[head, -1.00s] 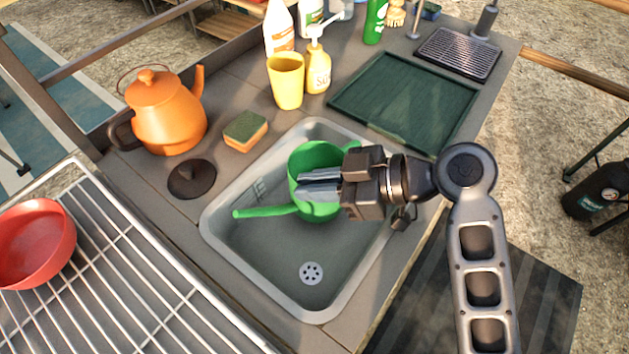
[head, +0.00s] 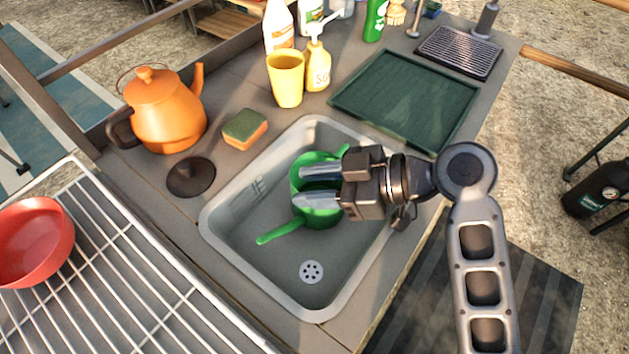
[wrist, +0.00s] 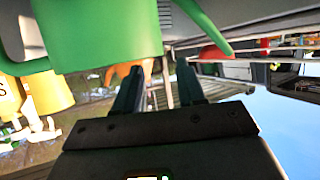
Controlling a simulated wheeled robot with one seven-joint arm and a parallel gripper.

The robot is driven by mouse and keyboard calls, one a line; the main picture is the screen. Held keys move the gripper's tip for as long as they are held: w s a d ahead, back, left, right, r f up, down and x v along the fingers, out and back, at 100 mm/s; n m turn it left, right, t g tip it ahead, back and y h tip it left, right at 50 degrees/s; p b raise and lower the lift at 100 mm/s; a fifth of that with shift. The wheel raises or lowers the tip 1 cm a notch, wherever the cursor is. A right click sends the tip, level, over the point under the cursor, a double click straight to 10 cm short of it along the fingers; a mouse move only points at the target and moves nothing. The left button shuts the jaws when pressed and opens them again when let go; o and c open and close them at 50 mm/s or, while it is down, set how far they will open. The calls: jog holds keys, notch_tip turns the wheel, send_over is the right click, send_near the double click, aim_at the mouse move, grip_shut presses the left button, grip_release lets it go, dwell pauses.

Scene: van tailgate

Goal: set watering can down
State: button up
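The green watering can (head: 322,217) is in the grey sink basin (head: 235,250), toward its back right, with its spout pointing to the lower left. It looks upright, but my gripper hides part of it. My gripper (head: 300,188) is open above the can, its two fingers apart with nothing held between them. In the wrist view the green can (wrist: 100,35) fills the upper left, outside the fingers (wrist: 157,88), and its spout runs to the right. Whether the can's base rests fully on the basin floor is hidden.
An orange kettle (head: 167,112), a black lid (head: 191,177) and a sponge (head: 244,129) stand left of the sink. A yellow cup (head: 286,80) and soap bottle (head: 318,66) are behind it. A dark green tray (head: 405,100) lies at back right. The basin's front, around the drain (head: 311,271), is clear.

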jog(key=v, duration=1.2)
jog(key=shift+r+b, duration=0.35)
jog(key=shift+r, duration=0.15)
